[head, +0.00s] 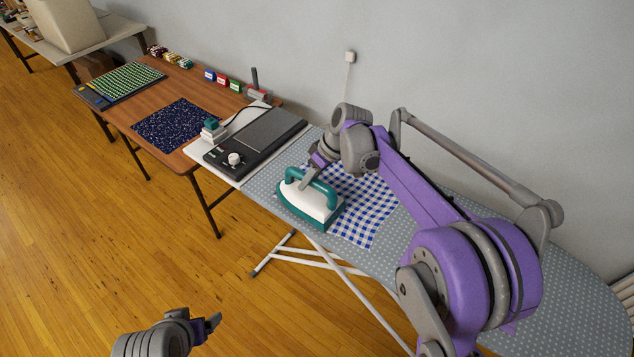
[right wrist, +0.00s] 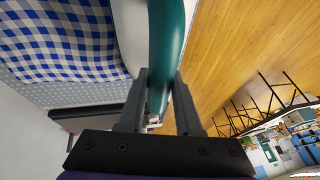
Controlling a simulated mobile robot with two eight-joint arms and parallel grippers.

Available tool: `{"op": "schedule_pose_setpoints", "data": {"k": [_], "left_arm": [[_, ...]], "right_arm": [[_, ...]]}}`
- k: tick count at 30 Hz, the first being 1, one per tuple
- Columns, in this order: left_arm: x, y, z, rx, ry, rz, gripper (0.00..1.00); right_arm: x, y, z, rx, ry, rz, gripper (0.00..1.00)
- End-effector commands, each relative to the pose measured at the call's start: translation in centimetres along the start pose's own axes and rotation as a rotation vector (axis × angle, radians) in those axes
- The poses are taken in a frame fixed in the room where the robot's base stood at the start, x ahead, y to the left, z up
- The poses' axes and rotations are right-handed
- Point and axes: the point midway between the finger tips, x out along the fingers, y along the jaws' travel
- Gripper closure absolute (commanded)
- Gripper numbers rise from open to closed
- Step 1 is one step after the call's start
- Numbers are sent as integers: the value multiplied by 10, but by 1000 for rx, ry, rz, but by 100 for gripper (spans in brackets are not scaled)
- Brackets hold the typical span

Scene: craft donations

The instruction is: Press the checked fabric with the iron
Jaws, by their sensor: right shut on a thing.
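A blue-and-white checked fabric (head: 371,219) lies on the ironing board (head: 262,182), partly hidden behind my right arm. It also shows at the upper left of the right wrist view (right wrist: 62,42). A teal-and-white iron (head: 311,203) is at the fabric's left edge, beside and partly over it; I cannot tell if its sole touches. My right gripper (head: 307,181) is shut on the iron's teal handle, which runs between the fingers in the right wrist view (right wrist: 166,62). My left gripper (head: 210,324) is low over the floor, away from the board, and its fingers are too small to judge.
A black device with a white knob (head: 236,158) stands at the board's left end. The wall is close behind the board.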

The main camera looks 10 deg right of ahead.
Motion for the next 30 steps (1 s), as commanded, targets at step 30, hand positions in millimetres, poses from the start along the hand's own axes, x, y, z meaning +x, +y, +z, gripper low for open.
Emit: {"op": "schedule_pose_setpoints", "data": {"k": [30], "left_arm": [[-14, 0, -19, 0, 19, 0, 16]], "right_arm": [[32, 0, -80, -1, 2, 0, 100]]}}
